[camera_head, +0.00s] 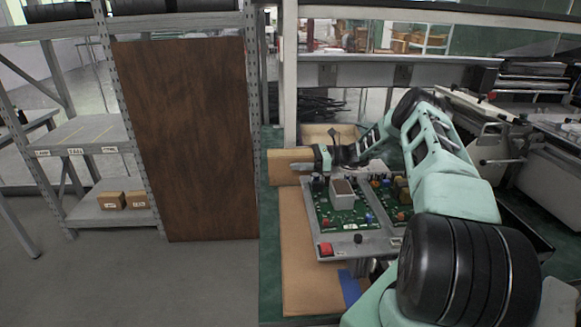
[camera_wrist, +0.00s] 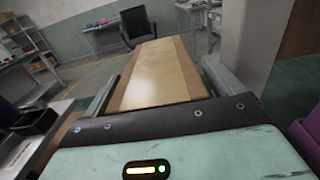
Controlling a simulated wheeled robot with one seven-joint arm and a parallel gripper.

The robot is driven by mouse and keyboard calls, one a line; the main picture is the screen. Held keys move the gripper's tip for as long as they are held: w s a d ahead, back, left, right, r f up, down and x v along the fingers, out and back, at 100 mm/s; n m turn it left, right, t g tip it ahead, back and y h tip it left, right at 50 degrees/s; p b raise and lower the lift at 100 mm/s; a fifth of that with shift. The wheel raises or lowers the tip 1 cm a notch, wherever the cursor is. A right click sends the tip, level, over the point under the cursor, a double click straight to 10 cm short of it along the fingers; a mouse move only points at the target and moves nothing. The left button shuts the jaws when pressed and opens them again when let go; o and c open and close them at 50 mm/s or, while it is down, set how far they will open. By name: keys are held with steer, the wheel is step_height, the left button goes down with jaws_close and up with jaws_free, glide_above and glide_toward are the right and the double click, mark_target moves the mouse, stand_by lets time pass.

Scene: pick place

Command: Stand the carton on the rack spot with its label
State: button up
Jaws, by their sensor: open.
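A brown carton (camera_head: 284,155) lies at the left edge of the green bench. My gripper (camera_head: 303,164) reaches it from the right, with one finger across the carton's near side. In the wrist view a long tan carton face (camera_wrist: 160,72) fills the room between the two fingers of my open gripper (camera_wrist: 158,82). I cannot tell whether the fingers touch it. The grey rack (camera_head: 85,131) stands at the left, with small white labels (camera_head: 75,151) along its middle shelf edge.
Two small cartons (camera_head: 112,201) sit on the rack's lower shelf (camera_head: 95,216); the middle shelf looks clear. A tall brown panel (camera_head: 190,140) stands between rack and bench. Green circuit boards (camera_head: 340,208) on a grey fixture lie just in front of my gripper.

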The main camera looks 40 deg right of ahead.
steer(key=c, duration=1.4)
steer(key=shift+r, duration=0.15)
steer(key=shift+c, duration=0.3)
